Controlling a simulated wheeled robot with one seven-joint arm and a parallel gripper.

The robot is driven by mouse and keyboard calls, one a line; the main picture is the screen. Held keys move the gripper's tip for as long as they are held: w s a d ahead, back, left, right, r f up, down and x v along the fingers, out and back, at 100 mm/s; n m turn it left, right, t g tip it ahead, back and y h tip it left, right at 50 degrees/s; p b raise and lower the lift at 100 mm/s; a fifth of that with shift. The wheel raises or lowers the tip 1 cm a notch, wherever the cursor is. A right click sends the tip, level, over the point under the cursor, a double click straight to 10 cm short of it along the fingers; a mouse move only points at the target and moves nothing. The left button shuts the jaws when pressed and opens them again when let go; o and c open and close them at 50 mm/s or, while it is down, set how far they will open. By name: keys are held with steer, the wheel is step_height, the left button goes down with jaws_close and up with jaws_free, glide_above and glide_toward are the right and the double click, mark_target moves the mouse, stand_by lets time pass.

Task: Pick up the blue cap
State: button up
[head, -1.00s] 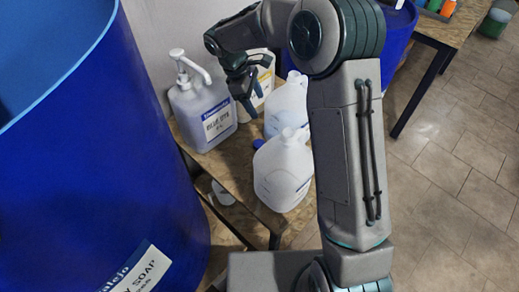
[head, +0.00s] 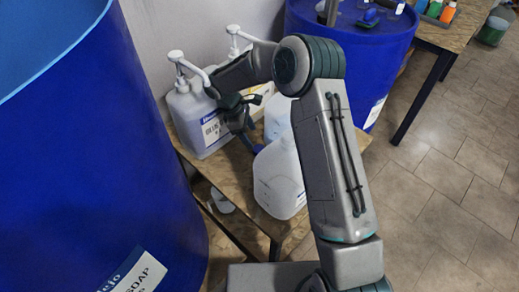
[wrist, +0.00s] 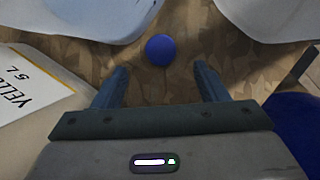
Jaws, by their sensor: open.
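The blue cap (wrist: 160,49) is a small round dark blue piece on the brown wooden table, between two pale jugs in the wrist view. In the head view my gripper and the front jug largely hide its spot. My gripper (wrist: 161,82) is open and empty, with its two fingers spread. In the wrist view the cap appears just beyond the fingertips, centred between them and apart from both. In the head view my gripper (head: 246,132) hangs low over the wooden table (head: 232,172), to the right of the pump bottle.
A white jug (head: 278,182) stands in front, with another jug (head: 276,118) behind it. A labelled pump bottle (head: 198,125) is close on the left. A large blue drum (head: 90,160) fills the left side; another drum (head: 350,52) stands behind.

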mark_target(259, 148)
steer(key=x, duration=0.7)
steer(key=c, duration=1.1)
